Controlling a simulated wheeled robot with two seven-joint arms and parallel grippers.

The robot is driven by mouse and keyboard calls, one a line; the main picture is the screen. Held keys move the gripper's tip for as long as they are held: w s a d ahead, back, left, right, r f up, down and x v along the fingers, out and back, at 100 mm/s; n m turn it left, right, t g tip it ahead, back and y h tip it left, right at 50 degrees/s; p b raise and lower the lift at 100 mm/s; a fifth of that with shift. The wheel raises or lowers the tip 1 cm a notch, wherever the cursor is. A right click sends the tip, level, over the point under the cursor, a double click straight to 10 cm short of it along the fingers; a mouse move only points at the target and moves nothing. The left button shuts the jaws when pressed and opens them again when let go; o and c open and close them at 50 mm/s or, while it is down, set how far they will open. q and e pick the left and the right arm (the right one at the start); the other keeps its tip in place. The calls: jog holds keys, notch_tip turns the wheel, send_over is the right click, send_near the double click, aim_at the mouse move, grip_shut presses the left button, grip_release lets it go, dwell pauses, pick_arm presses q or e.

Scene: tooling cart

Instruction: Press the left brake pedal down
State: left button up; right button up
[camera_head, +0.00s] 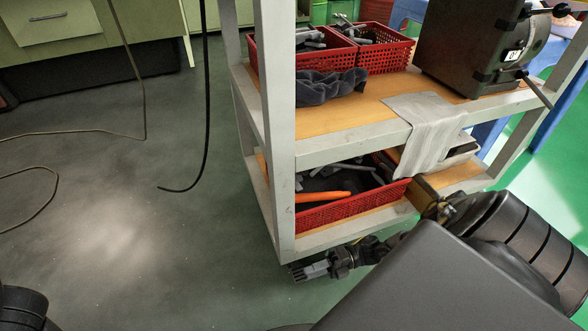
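The white metal tooling cart (281,140) stands in the middle, with its near left post coming down toward the floor. My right gripper (305,271) is low down beside the foot of this post, below the bottom shelf. Its pale grey fingers point left and look close together, but they are too small to tell whether they are open or shut. I see nothing held in them. I cannot make out the left brake pedal or a caster; that area is around the gripper and the post's foot. My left gripper is out of view.
Red baskets (345,211) hold tools on the shelves. A cloth (427,125) hangs over the upper shelf's edge near a dark machine (470,45). A black cable (206,100) hangs left of the cart. The grey floor (110,220) at left is mostly clear, with a thin cord.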

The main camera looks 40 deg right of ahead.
aim_at(299, 274)
jog(key=b+x, duration=0.1)
jog(key=x, duration=0.5)
grip_shut()
